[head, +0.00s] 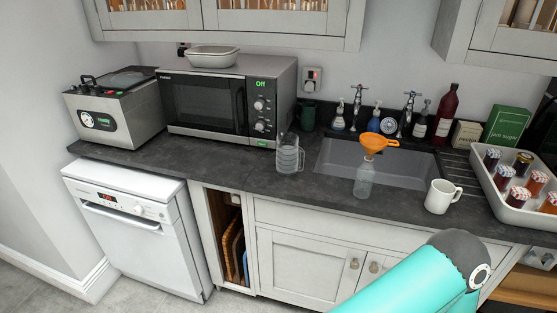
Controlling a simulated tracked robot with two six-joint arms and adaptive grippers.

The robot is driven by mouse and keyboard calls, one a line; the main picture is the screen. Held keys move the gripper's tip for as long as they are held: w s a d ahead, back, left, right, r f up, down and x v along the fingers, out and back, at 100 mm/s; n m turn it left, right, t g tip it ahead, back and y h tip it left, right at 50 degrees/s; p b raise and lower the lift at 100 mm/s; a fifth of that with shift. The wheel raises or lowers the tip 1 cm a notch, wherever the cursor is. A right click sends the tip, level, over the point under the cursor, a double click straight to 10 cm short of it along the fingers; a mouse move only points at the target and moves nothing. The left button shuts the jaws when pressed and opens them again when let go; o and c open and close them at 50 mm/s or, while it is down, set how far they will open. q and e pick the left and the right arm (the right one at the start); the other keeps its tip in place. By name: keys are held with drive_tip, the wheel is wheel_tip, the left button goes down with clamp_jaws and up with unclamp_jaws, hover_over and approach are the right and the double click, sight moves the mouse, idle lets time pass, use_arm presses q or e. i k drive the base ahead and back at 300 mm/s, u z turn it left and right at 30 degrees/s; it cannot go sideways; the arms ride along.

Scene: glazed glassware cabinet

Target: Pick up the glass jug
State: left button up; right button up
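The glass jug (289,158) is clear and stands upright on the dark worktop (230,178). It is just right of the microwave's front corner and left of the sink. Nothing covers it in the head view. Neither of my grippers shows in this view. Only a teal link of one of my arms shows at the lower right, well apart from the jug.
The microwave (210,106) is left of the jug. Worktop before the jug is clear.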

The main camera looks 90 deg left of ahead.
sight(288, 149)
drive_tip(key=u, duration=0.2)
drive_tip(key=k, duration=0.25)
drive_tip(key=z, duration=1.25)
drive_tip(key=i, duration=0.1)
drive_tip(key=u, duration=3.15)
drive_tip(key=i, duration=1)
drive_tip(key=z, duration=0.25)
